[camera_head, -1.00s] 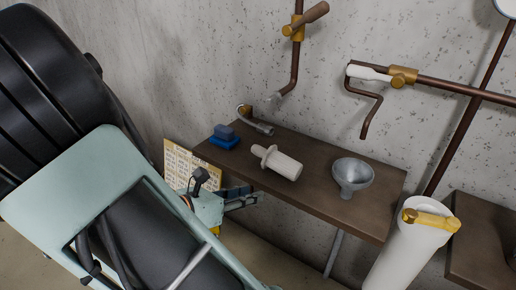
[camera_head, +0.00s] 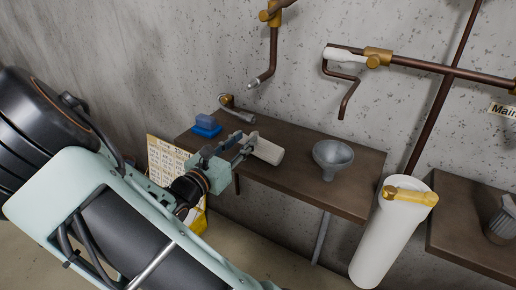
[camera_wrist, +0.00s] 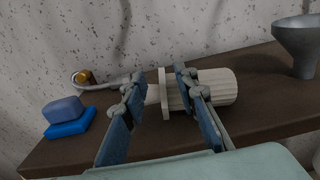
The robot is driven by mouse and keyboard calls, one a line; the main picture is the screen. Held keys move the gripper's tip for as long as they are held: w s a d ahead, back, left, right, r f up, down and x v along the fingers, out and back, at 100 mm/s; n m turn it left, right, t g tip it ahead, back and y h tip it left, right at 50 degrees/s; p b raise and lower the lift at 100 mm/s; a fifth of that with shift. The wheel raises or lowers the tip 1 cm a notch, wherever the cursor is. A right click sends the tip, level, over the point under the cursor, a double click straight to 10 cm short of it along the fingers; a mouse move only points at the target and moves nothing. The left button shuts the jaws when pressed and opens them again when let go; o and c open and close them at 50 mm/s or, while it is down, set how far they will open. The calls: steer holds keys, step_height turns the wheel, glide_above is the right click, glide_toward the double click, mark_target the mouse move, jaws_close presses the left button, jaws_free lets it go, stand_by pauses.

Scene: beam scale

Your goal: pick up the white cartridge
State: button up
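The white cartridge (camera_head: 267,150) lies on its side on the brown shelf (camera_head: 327,195). In the wrist view the cartridge (camera_wrist: 216,87) has a ribbed body to the right and a round flange towards its left end. My gripper (camera_head: 241,148) is at the flange end of it. In the wrist view the two blue-grey fingers of my gripper (camera_wrist: 160,88) are spread apart, with the flange showing between them. The right finger covers part of the body. Whether either finger touches it cannot be told.
A blue block (camera_head: 207,124) sits at the shelf's left end, near a metal spout (camera_head: 238,112). A grey funnel (camera_head: 332,157) stands right of the cartridge. A tall white cylinder (camera_head: 393,235) stands by the shelf's right end. Copper pipes (camera_head: 441,72) run along the wall.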

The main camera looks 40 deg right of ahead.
mark_target(249, 137)
steer(key=b+x, duration=0.1)
steer(key=x, duration=0.4)
jaws_close()
